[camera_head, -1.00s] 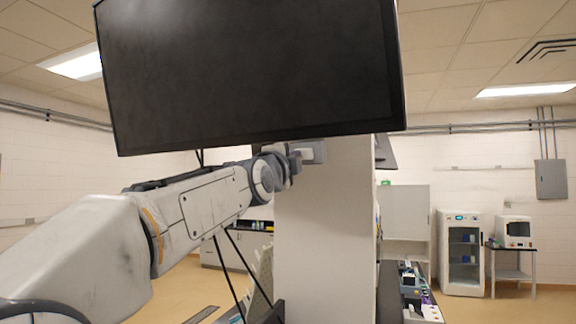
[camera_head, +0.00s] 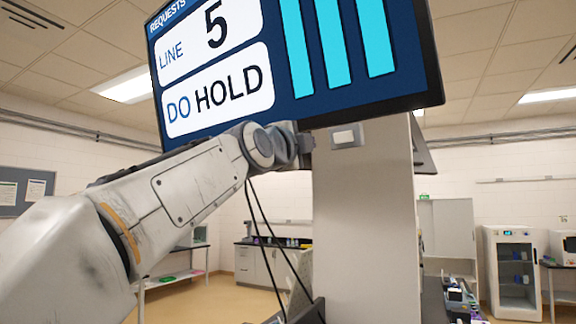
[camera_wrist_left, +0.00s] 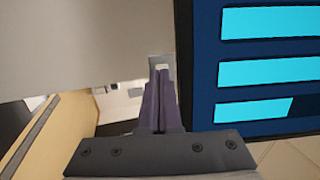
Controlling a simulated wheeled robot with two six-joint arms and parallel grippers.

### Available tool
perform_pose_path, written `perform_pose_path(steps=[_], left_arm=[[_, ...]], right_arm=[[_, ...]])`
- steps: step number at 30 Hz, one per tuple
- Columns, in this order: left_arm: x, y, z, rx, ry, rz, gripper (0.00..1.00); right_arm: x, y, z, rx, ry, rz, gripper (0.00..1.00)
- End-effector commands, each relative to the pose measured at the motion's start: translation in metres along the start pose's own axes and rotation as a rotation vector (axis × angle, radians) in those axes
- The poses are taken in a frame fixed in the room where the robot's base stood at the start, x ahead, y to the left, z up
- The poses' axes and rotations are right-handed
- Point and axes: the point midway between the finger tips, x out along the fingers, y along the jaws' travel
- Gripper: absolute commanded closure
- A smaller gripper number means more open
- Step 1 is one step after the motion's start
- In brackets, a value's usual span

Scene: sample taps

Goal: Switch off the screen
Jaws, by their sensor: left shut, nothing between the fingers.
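The large screen (camera_head: 350,60) hangs at the top of the head view and is lit. It shows "REQUESTS", "LINE 5", "DO HOLD" and blue bars. Its lit edge also shows at the right of the left wrist view (camera_wrist_left: 267,73). A grey plate with a pale rocker switch (camera_head: 347,136) sits on the pillar just below the screen. My left gripper (camera_head: 306,144) is shut and empty, just left of the plate in the head view. In the wrist view its closed fingers (camera_wrist_left: 161,78) point at the plate (camera_wrist_left: 160,60) and partly cover it; contact cannot be told. My right gripper is out of view.
The pale pillar (camera_head: 365,230) stands under the screen. Black cables (camera_head: 268,240) hang left of it. A bench with small items (camera_head: 460,297) is at the lower right. A glass-fronted cabinet (camera_head: 513,270) stands at the far right.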

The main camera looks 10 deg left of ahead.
Motion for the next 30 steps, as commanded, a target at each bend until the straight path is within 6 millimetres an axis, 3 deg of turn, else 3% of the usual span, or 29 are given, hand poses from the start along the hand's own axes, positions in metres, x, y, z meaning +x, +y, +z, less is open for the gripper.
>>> perform_pose_path(steps=[1,7,13,22,23,26,29,30], left_arm=[[-0.011,0.006,0.005,0.000,-0.003,-0.006,1.00],[-0.036,0.004,0.015,0.001,-0.003,-0.003,1.00],[-0.047,0.001,0.019,0.000,-0.002,-0.001,1.00],[-0.048,-0.001,0.019,0.000,-0.001,-0.001,1.00],[-0.048,-0.001,0.019,0.000,-0.001,-0.001,1.00],[-0.046,0.008,0.017,-0.019,0.004,0.021,1.00],[-0.044,0.044,0.007,-0.105,0.020,0.110,1.00],[-0.043,0.068,0.000,-0.164,0.028,0.170,1.00]], right_arm=[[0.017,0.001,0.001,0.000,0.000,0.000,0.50],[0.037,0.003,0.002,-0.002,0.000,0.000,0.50],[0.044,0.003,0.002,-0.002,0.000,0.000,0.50],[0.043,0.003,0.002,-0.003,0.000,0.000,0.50],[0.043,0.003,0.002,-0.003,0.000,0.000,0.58],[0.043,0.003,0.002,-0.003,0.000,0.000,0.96],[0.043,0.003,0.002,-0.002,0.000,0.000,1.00],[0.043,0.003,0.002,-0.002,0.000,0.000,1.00]])
